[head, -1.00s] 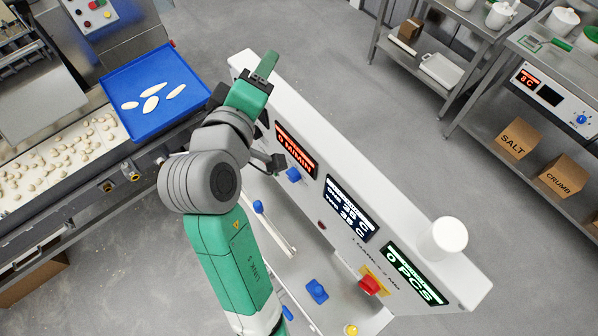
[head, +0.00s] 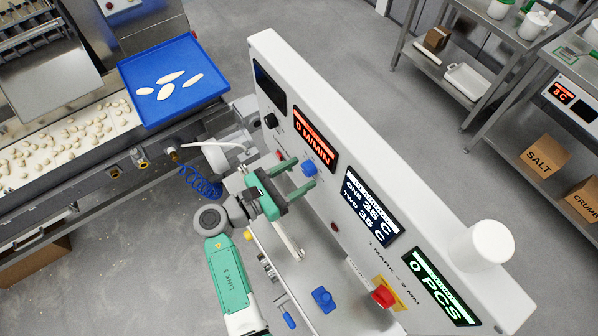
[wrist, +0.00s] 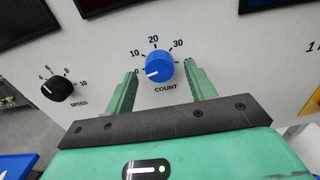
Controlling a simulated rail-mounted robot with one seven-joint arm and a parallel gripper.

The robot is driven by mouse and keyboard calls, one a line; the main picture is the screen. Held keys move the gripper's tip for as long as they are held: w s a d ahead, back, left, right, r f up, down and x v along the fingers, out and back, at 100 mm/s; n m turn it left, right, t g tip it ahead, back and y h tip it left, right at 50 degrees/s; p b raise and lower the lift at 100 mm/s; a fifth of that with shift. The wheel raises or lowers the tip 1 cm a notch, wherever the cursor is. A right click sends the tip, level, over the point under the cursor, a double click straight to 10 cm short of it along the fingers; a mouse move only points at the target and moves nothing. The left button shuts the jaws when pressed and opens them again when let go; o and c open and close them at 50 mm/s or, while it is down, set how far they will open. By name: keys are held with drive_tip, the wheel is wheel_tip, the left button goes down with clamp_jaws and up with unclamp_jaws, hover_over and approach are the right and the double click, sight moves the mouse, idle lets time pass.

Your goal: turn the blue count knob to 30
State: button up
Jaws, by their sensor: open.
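The blue count knob (wrist: 160,66) sits on the white panel in the wrist view, above the word COUNT. Its white mark points to the lower left, near the 0 end of the scale. The 10, 20 and 30 marks run over its top. My gripper (wrist: 160,70) is open, one finger on each side of the knob, with visible gaps and no clear contact. In the head view the knob (head: 309,168) is by the fingertips of my gripper (head: 305,173), under the red 0 M/MIN display (head: 314,139).
A black speed knob (wrist: 57,88) is left of the count knob. The panel (head: 400,180) also has a temperature display (head: 371,207), a 0 PCS display (head: 440,286) and a red button (head: 383,296).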

drive_tip(key=shift+w+d, duration=0.3)
drive_tip(key=shift+d, duration=0.15)
drive_tip(key=c, duration=1)
